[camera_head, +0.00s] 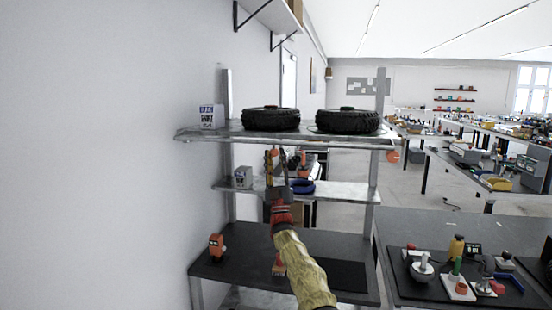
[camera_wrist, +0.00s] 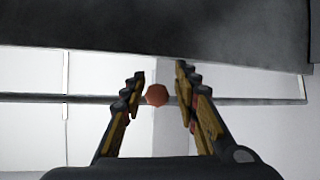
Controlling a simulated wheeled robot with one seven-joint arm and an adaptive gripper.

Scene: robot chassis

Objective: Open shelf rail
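A metal shelf unit stands against the left wall, and its top shelf (camera_head: 230,134) carries two black tyres (camera_head: 270,119) (camera_head: 347,121). In the wrist view a thin grey rail (camera_wrist: 240,101) runs across below a dark shelf underside (camera_wrist: 170,30). A round red-brown knob (camera_wrist: 157,95) shows at the rail, between my fingers in the picture. My gripper (camera_wrist: 160,76) is open, with a gap on both sides of the knob; how far it is in depth I cannot tell. In the head view my gripper (camera_head: 275,160) is just below the top shelf's front, partly hiding the middle shelf.
A small box (camera_head: 211,116) sits on the top shelf's left end. An orange item (camera_head: 216,246) stands on the lower shelf (camera_head: 340,240). A cluttered bench (camera_head: 420,225) stands right.

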